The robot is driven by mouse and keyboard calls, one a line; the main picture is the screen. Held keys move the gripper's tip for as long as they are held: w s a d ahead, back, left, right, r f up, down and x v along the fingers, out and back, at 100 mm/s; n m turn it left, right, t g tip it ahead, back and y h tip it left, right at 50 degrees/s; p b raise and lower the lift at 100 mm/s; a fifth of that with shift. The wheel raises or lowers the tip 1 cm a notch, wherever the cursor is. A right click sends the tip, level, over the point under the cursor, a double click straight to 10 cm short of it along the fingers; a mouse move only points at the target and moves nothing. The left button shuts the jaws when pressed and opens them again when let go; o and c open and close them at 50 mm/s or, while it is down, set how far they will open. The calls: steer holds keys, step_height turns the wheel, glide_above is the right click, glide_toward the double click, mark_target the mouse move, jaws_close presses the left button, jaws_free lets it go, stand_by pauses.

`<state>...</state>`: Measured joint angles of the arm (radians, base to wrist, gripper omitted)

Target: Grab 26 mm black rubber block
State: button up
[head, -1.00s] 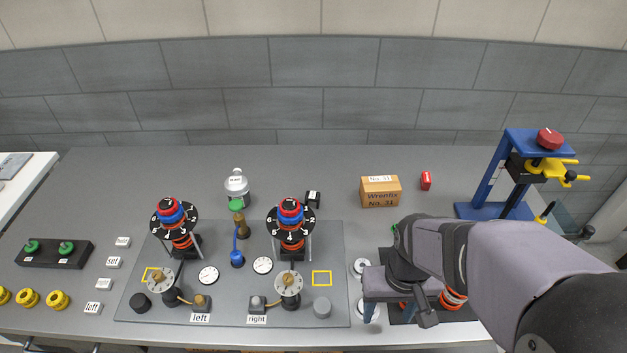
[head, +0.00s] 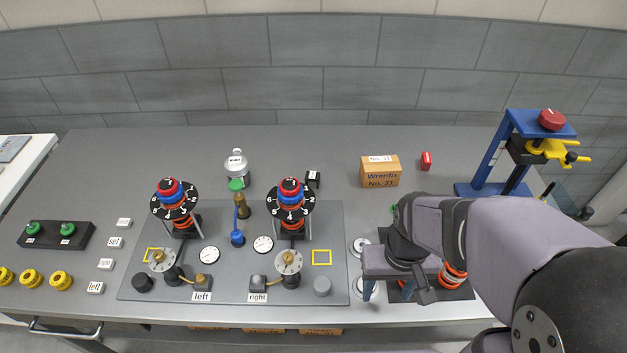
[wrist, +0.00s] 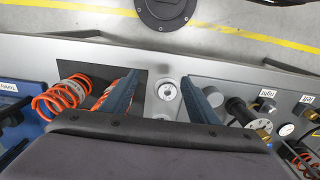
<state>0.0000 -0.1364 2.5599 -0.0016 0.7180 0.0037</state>
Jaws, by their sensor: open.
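Two black pieces might be the rubber block, and I cannot tell which: a small black block (head: 313,178) with a white label behind the grey panel, and a short black cylinder (head: 142,284) at the panel's front left. My gripper (head: 388,291) is low at the front right, right of the panel and well away from both. In the wrist view my gripper (wrist: 161,78) is open, its two blue fingers apart with nothing held. A pale round disc (wrist: 166,91) shows below, between the fingers. No black block is clear in the wrist view.
The grey panel (head: 230,290) carries two dial towers, gauges and knobs. Orange springs (head: 453,275) stand on a dark mat beside my gripper. A cardboard box (head: 380,172) and a blue press (head: 500,160) stand behind. The table's back middle is mostly clear.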

mark_target(319, 178)
steer(key=shift+c, duration=0.3)
